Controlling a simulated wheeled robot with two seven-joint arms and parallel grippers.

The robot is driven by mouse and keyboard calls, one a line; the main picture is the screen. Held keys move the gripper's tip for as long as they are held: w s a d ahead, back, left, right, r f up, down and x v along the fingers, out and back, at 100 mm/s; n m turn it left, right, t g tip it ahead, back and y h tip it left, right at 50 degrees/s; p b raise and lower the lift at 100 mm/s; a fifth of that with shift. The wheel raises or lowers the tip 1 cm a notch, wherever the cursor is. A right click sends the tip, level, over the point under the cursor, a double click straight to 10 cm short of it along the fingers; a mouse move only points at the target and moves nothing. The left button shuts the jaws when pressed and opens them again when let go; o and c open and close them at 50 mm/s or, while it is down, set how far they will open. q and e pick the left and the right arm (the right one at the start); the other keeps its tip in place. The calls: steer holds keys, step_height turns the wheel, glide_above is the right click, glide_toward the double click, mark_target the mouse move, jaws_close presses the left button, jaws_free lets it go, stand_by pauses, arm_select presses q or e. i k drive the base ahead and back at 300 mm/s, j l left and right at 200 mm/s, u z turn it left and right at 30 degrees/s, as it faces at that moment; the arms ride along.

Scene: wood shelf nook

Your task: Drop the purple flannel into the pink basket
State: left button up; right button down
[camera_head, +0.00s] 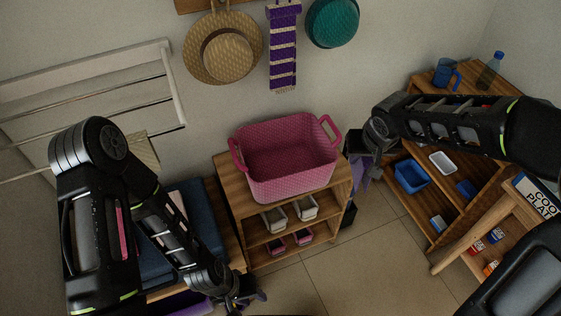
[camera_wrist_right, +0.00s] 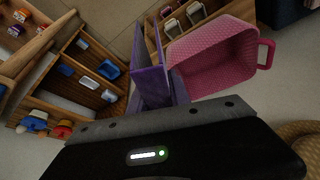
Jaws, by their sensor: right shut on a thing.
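The pink basket (camera_head: 283,188) stands on top of a small wooden shelf in the head view. It looks empty, and its two handles stick up. My right gripper (camera_head: 358,152) is just to the right of the basket, shut on the purple flannel (camera_head: 366,173). The flannel hangs down from the fingers, outside the basket, partly hidden by the gripper. In the right wrist view the flannel (camera_wrist_right: 150,82) hangs between the fingers, with the basket (camera_wrist_right: 215,58) to its right. My left gripper (camera_head: 243,299) is low at the bottom edge; its finger opening is unclear.
A wooden shelf at right (camera_head: 410,205) holds a blue tray (camera_head: 411,176), a blue mug (camera_head: 444,72) and a bottle (camera_head: 489,70). Hats and a striped scarf (camera_head: 283,50) hang on the wall. Floor tiles between the shelves are clear.

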mark_target(289, 170)
steer(key=l+u, duration=0.15)
steer(key=u, duration=0.3)
steer(key=l+u, duration=0.2)
steer(key=u, duration=0.3)
steer(key=l+u, duration=0.2)
steer(key=u, duration=0.25)
